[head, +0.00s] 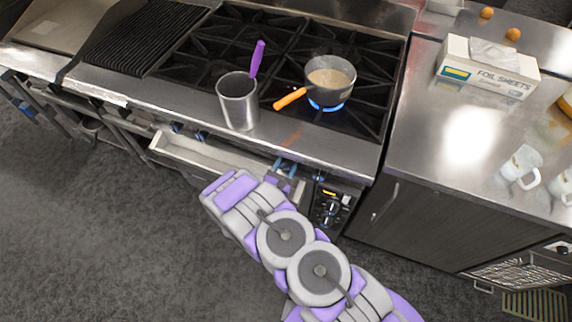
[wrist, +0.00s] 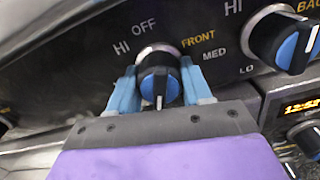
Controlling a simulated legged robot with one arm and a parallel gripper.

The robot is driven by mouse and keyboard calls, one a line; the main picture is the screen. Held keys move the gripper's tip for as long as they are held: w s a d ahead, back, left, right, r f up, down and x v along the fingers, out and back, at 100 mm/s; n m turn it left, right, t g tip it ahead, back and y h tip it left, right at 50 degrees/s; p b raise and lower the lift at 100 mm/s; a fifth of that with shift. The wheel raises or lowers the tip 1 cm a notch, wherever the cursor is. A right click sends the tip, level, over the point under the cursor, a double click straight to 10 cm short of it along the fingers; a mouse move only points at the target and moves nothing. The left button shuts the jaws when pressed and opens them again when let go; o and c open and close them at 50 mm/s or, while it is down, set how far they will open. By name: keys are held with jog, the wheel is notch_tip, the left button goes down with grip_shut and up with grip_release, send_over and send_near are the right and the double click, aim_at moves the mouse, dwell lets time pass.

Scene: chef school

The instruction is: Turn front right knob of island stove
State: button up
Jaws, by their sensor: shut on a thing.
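The front knob (wrist: 159,84) is black with a blue face and a white pointer line. In the wrist view it sits under the printed word FRONT, with OFF, HI, MED and LO around it. Its pointer is toward the bottom of the picture. My gripper (wrist: 160,88) has its blue fingers on both sides of this knob, shut on it. In the head view my arm reaches to the front panel of the island stove (head: 290,135), and the gripper and knob are mostly hidden there. A blue flame burns under a pot (head: 331,78) on the front right burner.
A second knob (wrist: 285,40), marked BACK, is close on the right. A metal container (head: 238,103) with a purple-handled utensil stands at the stove's front edge. The pot's orange handle (head: 290,99) points toward the front. A drawer (head: 205,158) stands open left of my arm.

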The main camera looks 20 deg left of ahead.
jog(key=shift+f+n, duration=0.1)
jog(key=shift+n, duration=0.4)
jog(key=o, duration=1)
jog(key=shift+a, duration=0.15)
jog(key=shift+o, duration=0.2)
